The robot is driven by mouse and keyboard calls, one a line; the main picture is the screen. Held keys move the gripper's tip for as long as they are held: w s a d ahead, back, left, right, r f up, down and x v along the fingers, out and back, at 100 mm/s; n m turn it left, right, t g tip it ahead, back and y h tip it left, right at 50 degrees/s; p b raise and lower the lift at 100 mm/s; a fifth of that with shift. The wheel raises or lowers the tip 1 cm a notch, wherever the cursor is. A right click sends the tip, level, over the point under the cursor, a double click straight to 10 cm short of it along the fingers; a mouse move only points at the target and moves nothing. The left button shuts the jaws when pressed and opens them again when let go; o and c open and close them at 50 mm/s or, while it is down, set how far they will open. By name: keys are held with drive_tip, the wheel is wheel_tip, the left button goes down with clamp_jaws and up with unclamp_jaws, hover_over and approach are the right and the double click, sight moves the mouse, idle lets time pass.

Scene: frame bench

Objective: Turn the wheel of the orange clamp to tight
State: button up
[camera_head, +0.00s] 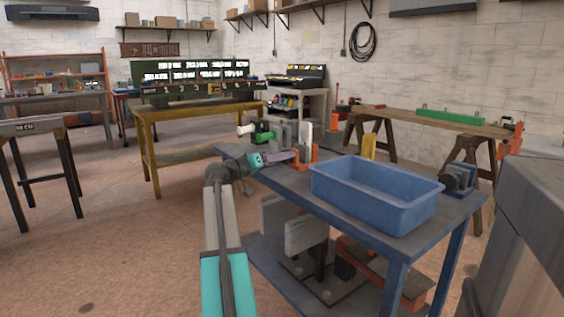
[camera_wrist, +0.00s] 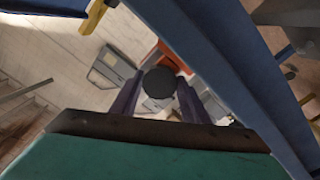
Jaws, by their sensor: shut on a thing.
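The orange clamp (camera_head: 304,155) stands at the back left edge of the blue bench (camera_head: 440,217). My gripper (camera_head: 288,156) reaches it from the left, with its purple fingers pointing at the clamp. In the wrist view my gripper (camera_wrist: 158,92) has its two fingers on either side of a dark round wheel (camera_wrist: 158,81) and is shut on it. A piece of the orange clamp (camera_wrist: 174,58) shows just behind the wheel. In the head view the wheel is hidden by the gripper. How far the wheel is turned cannot be told.
Clamps with a green part (camera_head: 262,138) and grey plates stand close beside my gripper. A blue bin (camera_head: 375,205) fills the bench's middle, with a dark vise (camera_head: 458,180) on its right. A yellow upright piece (camera_head: 369,146) stands behind the bin.

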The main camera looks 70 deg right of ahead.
drive_tip(key=o, duration=1.1)
drive_tip(key=shift+c, duration=0.2)
drive_tip(key=shift+a, duration=0.1)
drive_tip(key=p+v, duration=0.3)
drive_tip(key=v, duration=1)
drive_tip(key=shift+w+a, duration=0.2)
drive_tip(key=shift+a, duration=0.05)
